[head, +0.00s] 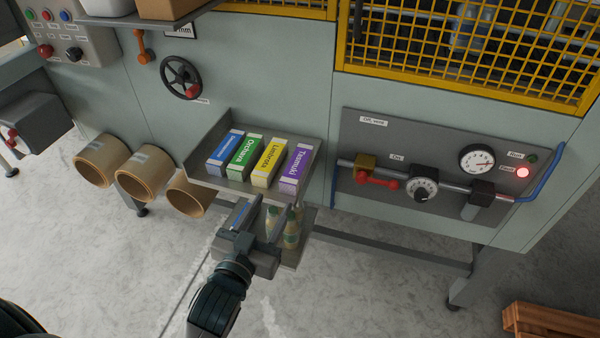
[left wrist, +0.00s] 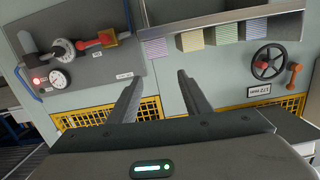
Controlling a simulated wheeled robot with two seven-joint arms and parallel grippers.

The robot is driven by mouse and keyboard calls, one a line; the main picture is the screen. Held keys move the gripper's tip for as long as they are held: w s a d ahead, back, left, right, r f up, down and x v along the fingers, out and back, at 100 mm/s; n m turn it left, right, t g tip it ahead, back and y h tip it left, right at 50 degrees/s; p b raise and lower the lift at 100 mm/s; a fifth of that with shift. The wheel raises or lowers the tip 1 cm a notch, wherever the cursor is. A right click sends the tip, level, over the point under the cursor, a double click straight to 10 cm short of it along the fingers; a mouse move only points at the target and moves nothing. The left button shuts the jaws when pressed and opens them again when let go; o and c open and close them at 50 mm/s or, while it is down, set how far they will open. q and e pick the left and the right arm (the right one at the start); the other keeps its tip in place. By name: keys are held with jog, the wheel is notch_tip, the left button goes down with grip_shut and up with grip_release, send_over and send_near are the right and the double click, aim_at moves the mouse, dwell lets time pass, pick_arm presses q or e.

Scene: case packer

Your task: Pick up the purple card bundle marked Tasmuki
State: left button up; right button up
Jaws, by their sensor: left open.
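The purple card bundle marked Tasmuki (head: 295,170) stands at the right end of a row on a grey metal tray (head: 213,187). In the left wrist view a striped purple bundle face (left wrist: 155,48) shows beyond the fingers. My left gripper (head: 277,204) is open and empty, in front of and below the tray's front edge in the head view. Its two fingers (left wrist: 158,77) are spread wide in the left wrist view, with the purple bundle apart from them. My right gripper is not in view.
Blue (head: 225,152), green (head: 244,156) and yellow (head: 269,164) bundles stand left of the purple one. Bottles (head: 291,235) stand on a lower shelf by the gripper. Brown rolls (head: 140,178) stick out at left. A valve panel (head: 440,150) is at right.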

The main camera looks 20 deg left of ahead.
aim_at(286, 185)
pick_arm(q)
jog(key=shift+n+g, duration=0.3)
jog(key=shift+n, duration=0.1)
jog(key=w+f+p, duration=0.1)
jog(key=w, duration=0.2)
jog(key=w+f+p, duration=0.1)
jog(key=w, duration=0.3)
jog(key=w+f+p, duration=0.1)
jog(key=w, duration=0.2)
jog(key=shift+w+d+f, duration=0.1)
jog(key=shift+w+f, duration=0.05)
jog(key=shift+w, duration=0.15)
jog(key=shift+w+f, duration=0.15)
jog(key=shift+w, duration=0.35)
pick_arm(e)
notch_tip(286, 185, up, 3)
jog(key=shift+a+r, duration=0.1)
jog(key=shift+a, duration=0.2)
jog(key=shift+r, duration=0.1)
